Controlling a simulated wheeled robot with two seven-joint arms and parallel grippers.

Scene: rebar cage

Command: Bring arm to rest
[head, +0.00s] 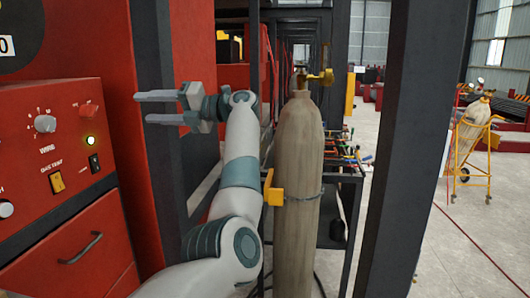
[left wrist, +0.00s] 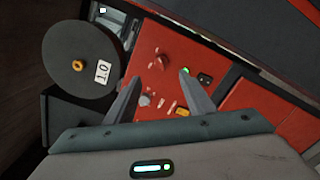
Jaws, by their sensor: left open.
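My left arm rises from the bottom of the head view, and its left gripper (head: 146,107) points left. The two fingers are apart with nothing between them. The gripper is in front of the red machine and dark post, to the upper right of the control panel (head: 50,150). In the left wrist view the open fingers (left wrist: 160,92) frame the red panel (left wrist: 152,68) with its knobs and green light, and they look clear of it. My right gripper is in neither view.
A tan gas cylinder (head: 299,150) with a yellow bracket (head: 272,188) stands just right of my left arm. A dark post (head: 408,150) stands further right. A second cylinder on a yellow cart (head: 470,140) is at the far right. A spool (left wrist: 80,55) marked 1.0 shows in the wrist view.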

